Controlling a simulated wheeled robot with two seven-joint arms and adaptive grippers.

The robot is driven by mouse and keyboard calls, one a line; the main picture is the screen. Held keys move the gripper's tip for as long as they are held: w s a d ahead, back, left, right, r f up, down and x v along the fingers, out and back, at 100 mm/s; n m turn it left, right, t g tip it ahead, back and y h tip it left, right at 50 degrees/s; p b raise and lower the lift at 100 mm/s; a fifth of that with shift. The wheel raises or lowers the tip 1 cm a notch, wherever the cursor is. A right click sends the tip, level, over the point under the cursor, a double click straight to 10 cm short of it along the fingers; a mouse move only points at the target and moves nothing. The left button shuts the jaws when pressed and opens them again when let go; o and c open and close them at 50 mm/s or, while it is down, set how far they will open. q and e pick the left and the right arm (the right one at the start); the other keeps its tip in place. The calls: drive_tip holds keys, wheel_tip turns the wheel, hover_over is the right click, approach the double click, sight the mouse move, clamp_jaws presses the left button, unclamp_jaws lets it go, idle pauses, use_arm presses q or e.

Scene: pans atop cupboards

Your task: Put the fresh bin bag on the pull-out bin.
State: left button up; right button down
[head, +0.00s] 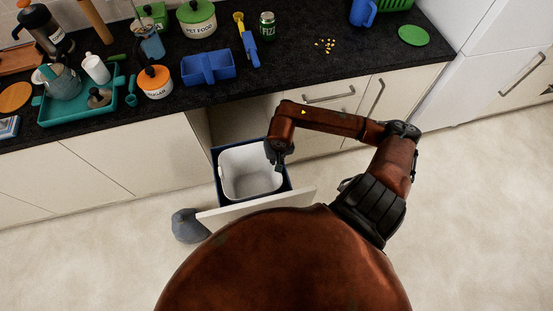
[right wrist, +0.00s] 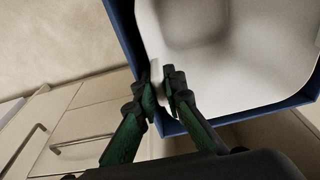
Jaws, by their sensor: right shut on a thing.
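The pull-out bin (head: 216,170) is a blue box in an open drawer below the counter. The fresh bin bag (head: 250,172) looks like the white lining inside it, open at the top, and also fills much of the right wrist view (right wrist: 240,60). My right gripper (head: 279,164) is at the bin's right rim in the head view. In the right wrist view its fingers (right wrist: 163,86) straddle a corner of the blue rim and are shut on a white edge of the bag. The fingers hide part of that corner. My left gripper is not in view.
The drawer front (head: 265,203) sticks out over the floor. A grey-blue sack-like lump (head: 188,226) lies on the floor beside it. The dark counter (head: 310,75) above holds a blue caddy (head: 208,68), canisters and a teal tray (head: 62,115). Floor at right is clear.

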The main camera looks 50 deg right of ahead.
drive_tip(key=shift+f, duration=0.15)
drive_tip(key=c, duration=2.3)
unclamp_jaws()
drive_tip(key=shift+r, duration=0.25)
wheel_tip(320, 180, up, 12)
drive_tip(key=s+p, duration=0.1)
drive_tip(key=shift+s+a, duration=0.3)
drive_tip(key=shift+a, duration=0.1)
drive_tip(key=shift+f, duration=0.1)
